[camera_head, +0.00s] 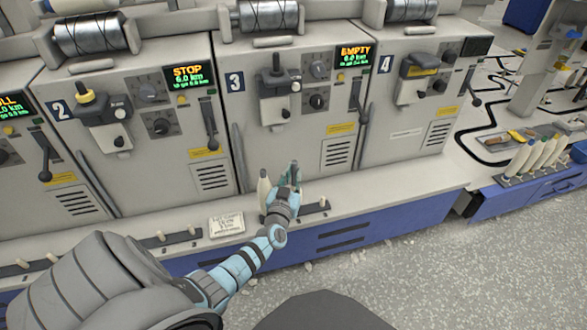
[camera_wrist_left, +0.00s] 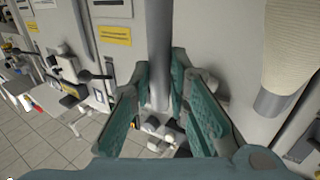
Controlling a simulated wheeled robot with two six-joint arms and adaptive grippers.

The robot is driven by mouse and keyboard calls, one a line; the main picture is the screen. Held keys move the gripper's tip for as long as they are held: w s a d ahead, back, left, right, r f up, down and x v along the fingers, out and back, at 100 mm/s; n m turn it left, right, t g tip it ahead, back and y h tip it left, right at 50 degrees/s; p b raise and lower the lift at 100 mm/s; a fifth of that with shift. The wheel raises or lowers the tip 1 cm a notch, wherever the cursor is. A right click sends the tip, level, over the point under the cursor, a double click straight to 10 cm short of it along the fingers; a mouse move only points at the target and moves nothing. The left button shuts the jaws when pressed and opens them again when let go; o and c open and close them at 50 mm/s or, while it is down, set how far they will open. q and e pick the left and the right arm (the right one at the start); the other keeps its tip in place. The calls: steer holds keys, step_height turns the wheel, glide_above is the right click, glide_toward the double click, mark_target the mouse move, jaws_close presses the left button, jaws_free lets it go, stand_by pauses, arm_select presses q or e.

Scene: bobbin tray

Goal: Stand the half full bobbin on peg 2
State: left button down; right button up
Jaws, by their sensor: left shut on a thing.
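My left gripper (camera_head: 291,172) is over the front ledge (camera_head: 375,188) below station 3. In the left wrist view its teal fingers (camera_wrist_left: 172,110) are closed around an upright grey tube (camera_wrist_left: 160,45). I cannot tell whether it is the half full bobbin, nor whether its foot is on a peg. A cream bobbin (camera_head: 263,188) with a grey lower end stands just left of the gripper; it also shows at the right of the left wrist view (camera_wrist_left: 292,45). Short pegs on a dark rail (camera_head: 318,207) show right of the gripper. No peg number is legible. My right gripper is out of view.
Stations 2 (camera_head: 130,135), 3 (camera_head: 290,110) and 4 (camera_head: 415,100) with levers and knobs rise behind the ledge. Several cream bobbins (camera_head: 533,158) stand on a blue unit at right. Grey floor lies in front.

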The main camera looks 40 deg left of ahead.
arm_select(q)
steer(key=shift+f, duration=0.1)
steer(key=c, duration=1.8)
jaws_free()
steer(key=shift+s+d, duration=0.1)
steer(key=shift+s, duration=0.05)
steer(key=shift+s+d+p, duration=0.15)
steer(key=shift+s+p, duration=0.1)
steer(key=shift+p, duration=0.1)
steer(key=shift+p+v, duration=2.2)
steer(key=shift+v, duration=2.9)
